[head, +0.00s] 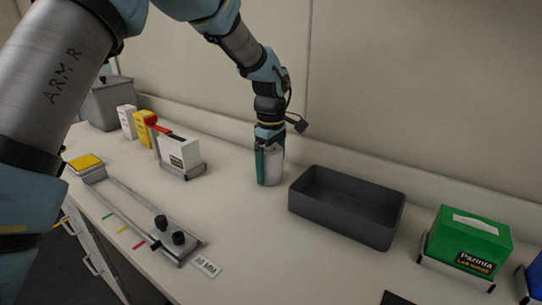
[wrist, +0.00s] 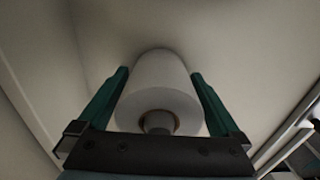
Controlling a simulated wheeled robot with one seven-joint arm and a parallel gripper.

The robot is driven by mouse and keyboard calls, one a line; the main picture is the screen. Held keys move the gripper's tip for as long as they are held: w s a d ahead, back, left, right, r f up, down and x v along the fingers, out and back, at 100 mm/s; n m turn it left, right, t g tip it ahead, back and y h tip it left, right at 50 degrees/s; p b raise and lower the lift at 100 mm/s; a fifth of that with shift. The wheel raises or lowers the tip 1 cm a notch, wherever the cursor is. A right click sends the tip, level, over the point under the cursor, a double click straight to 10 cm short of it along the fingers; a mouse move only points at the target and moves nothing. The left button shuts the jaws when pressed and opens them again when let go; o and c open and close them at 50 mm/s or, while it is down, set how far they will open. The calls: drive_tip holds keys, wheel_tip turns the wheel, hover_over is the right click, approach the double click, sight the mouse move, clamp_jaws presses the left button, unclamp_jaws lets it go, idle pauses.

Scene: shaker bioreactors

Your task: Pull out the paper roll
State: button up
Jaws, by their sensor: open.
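The paper roll (head: 271,168) is a white cylinder standing upright on the counter in the head view, left of the dark grey bin. It also shows in the wrist view (wrist: 162,85), where its round end and core face the camera. My gripper (head: 268,165) points down over the roll. In the wrist view its two green fingers (wrist: 160,95) are open, one on each side of the roll. A narrow gap shows beside the roll at the fingertips, though I cannot tell whether either finger touches it. The roll's far end is hidden in the wrist view.
An empty dark grey bin (head: 345,208) stands right of the roll. A green box (head: 470,243) sits farther right. A white box in a holder (head: 180,155), a metal rail fixture with black knobs (head: 150,220) and a grey container (head: 108,103) stand left. The wall is close behind.

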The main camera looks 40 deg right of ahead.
sight(271, 153)
drive_tip(key=shift+f, duration=0.1)
drive_tip(key=c, duration=1.3)
drive_tip(key=shift+r+p, duration=0.3)
drive_tip(key=shift+r, duration=0.15)
drive_tip(key=shift+r, duration=0.3)
drive_tip(key=shift+r+p, duration=0.15)
drive_tip(key=shift+p, duration=0.15)
drive_tip(key=shift+r+p, duration=0.3)
drive_tip(key=shift+r, duration=0.05)
drive_tip(key=shift+r+p, duration=0.3)
drive_tip(key=shift+r, duration=0.15)
drive_tip(key=shift+r, duration=0.4)
